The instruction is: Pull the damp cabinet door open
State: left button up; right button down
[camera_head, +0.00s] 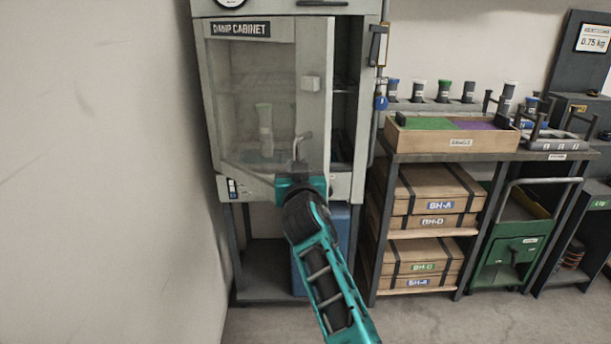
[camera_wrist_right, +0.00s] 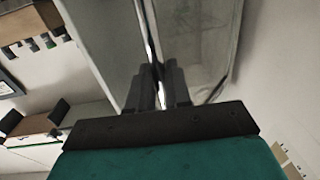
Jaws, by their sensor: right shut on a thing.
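My right gripper (camera_head: 298,165) is at the lower right part of the door, shut on the door handle (camera_head: 301,142). In the right wrist view the dark fingers (camera_wrist_right: 162,82) close around a thin bright upright bar in front of the door (camera_wrist_right: 200,45). My left gripper is not in view.
A plain wall (camera_head: 100,150) runs close along the left. To the right stands a bench (camera_head: 400,158) with a wooden tray (camera_head: 445,140) on top and labelled wooden boxes (camera_head: 430,185) below. A green cart (camera_head: 510,250) is farther right. Some floor (camera_head: 450,315) is clear in front.

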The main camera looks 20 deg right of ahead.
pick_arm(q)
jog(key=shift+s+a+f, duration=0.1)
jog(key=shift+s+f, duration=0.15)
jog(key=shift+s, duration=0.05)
pick_arm(e)
jog(key=shift+a+r, duration=0.3)
jog(key=shift+a, duration=0.25)
jog(key=c, duration=1.4)
grip_release()
jog(key=shift+c, duration=0.2)
jog(key=shift+o, duration=1)
jog(key=shift+w+f, duration=0.15)
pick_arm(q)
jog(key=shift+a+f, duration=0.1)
pick_arm(e)
jog(key=shift+d+f, duration=0.1)
